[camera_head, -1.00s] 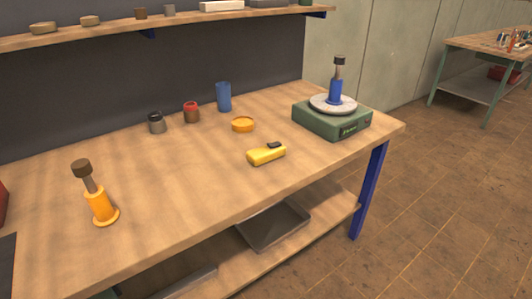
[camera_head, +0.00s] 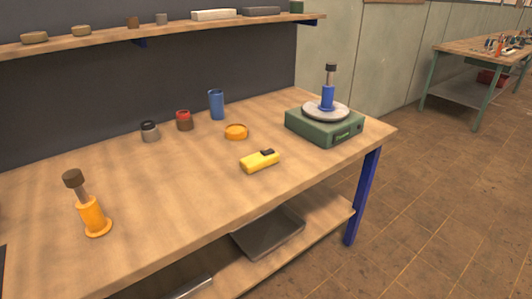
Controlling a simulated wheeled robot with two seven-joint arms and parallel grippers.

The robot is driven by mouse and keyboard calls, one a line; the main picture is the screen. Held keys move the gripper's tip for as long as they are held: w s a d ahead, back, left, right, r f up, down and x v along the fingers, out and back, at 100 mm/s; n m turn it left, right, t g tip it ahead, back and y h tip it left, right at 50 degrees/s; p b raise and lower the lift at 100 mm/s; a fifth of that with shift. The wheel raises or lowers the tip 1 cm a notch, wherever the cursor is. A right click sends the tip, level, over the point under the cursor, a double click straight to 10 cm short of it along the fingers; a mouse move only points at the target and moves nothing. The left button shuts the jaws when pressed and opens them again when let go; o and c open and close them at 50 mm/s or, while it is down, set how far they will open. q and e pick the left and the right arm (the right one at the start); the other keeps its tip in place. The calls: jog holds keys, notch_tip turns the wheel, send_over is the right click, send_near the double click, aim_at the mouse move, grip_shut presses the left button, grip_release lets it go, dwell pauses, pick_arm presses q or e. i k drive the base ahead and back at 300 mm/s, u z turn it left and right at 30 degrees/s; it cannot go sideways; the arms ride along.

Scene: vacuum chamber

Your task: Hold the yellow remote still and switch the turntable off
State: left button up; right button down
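The yellow remote (camera_head: 258,163) lies on the workbench, right of the middle, with a dark part on its top far end. The turntable (camera_head: 324,127) is a green box near the bench's right end. A round grey plate (camera_head: 326,110) sits on top of it, and a blue cylinder with a grey stem and dark cap (camera_head: 328,95) stands on the plate. A dark panel shows on the box's front right face; its details are too small to read. Neither of my grippers shows in the head view.
A yellow-orange post with a dark cap (camera_head: 92,215) stands at the bench's left. A shallow orange dish (camera_head: 236,132), blue cup (camera_head: 216,104), red-topped jar (camera_head: 184,120) and grey jar (camera_head: 150,131) stand behind the remote. The bench (camera_head: 170,190) is clear at front middle.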

aim_at(269, 151)
jog(key=z, duration=1.9)
jog(key=i, duration=1.3)
jog(key=u, duration=2.75)
